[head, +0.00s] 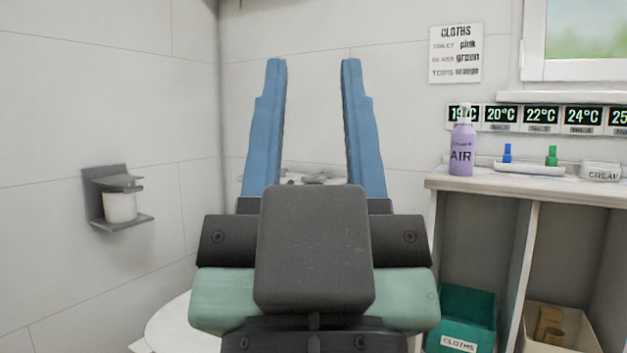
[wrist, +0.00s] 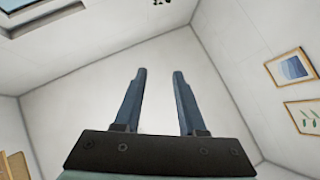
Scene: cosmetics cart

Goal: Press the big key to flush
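My gripper (head: 313,64) is raised in the middle of the head view. Its two blue fingers point up, parallel and wide apart, with nothing between them. In the wrist view my gripper (wrist: 159,72) is also open and empty, against the ceiling. Low between the fingers in the head view, a small pale top with grey parts (head: 318,178) shows behind the gripper. I cannot tell whether these are the flush keys; my gripper hides most of that area. A white rounded toilet edge (head: 172,328) shows at the lower left, partly covered by my gripper.
A toilet roll holder (head: 105,180) is on the left wall. At right, a shelf unit (head: 535,187) bears a purple AIR bottle (head: 461,150) and a tray (head: 542,168); a green CLOTHS bin (head: 466,305) stands below. The wall above the gripper is clear.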

